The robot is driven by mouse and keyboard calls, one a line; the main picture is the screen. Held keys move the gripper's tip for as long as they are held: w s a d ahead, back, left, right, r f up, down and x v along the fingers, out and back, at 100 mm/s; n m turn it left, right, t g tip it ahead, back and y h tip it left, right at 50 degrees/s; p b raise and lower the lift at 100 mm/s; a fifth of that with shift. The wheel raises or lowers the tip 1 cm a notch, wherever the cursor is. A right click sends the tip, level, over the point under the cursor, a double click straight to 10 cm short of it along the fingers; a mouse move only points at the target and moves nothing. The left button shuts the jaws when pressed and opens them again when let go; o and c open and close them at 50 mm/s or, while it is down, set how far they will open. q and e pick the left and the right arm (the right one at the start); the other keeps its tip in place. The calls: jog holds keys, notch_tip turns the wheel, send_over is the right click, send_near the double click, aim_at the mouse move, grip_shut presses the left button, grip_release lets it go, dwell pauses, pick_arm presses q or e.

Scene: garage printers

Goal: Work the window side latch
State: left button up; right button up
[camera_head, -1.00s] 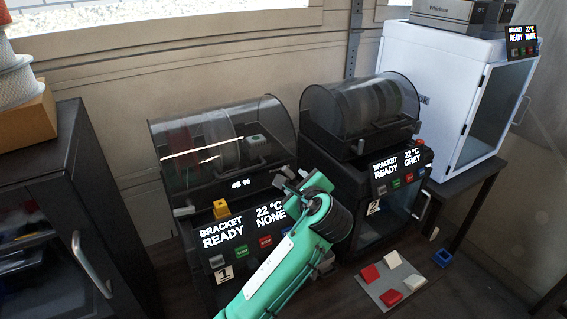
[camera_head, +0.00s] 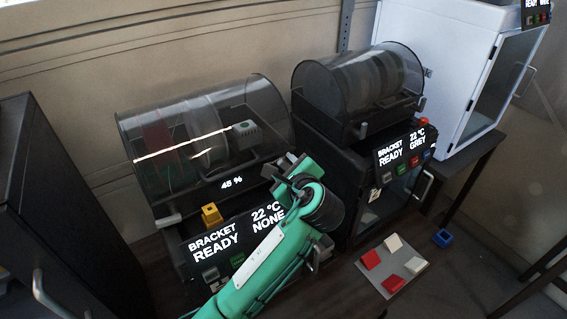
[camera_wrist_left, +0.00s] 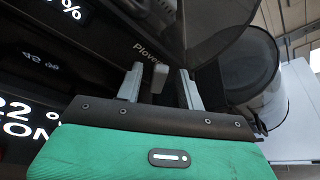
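A clear smoky cover (camera_head: 185,150) on the left printer's box is closed. A small grey latch tab (camera_head: 168,220) sits at its front left corner. My left gripper (camera_head: 287,172) is at the box's front right corner. In the left wrist view, its two grey fingers (camera_wrist_left: 159,88) are apart. A small grey tab (camera_wrist_left: 158,78), which looks like the other latch, shows between them, with gaps visible on both sides. Contact cannot be told. In the head view my arm hides that corner. My right gripper is in neither view.
A second printer (camera_head: 365,195) with a domed cover (camera_head: 360,85) stands close to the right of my left gripper. A yellow block (camera_head: 211,215) sits above the left screen. A dark cabinet (camera_head: 70,190) is at left. A grey plate (camera_head: 393,287) holds red and white pieces.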

pick_arm(q)
jog(key=shift+c, duration=0.7)
grip_shut()
jog(key=shift+s+a+f+n+t+b, duration=0.2)
jog(key=shift+f+n+t+b, duration=0.15)
jog(key=shift+n, duration=0.25)
jog(key=shift+s+a+n+h+b, duration=0.15)
jog(key=shift+n+h+b, duration=0.15)
jog(key=shift+n+h, duration=0.15)
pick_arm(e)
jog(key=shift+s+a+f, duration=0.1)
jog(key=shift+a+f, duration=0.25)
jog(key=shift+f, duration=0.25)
pick_arm(q)
jog(key=shift+o, duration=0.7)
grip_release()
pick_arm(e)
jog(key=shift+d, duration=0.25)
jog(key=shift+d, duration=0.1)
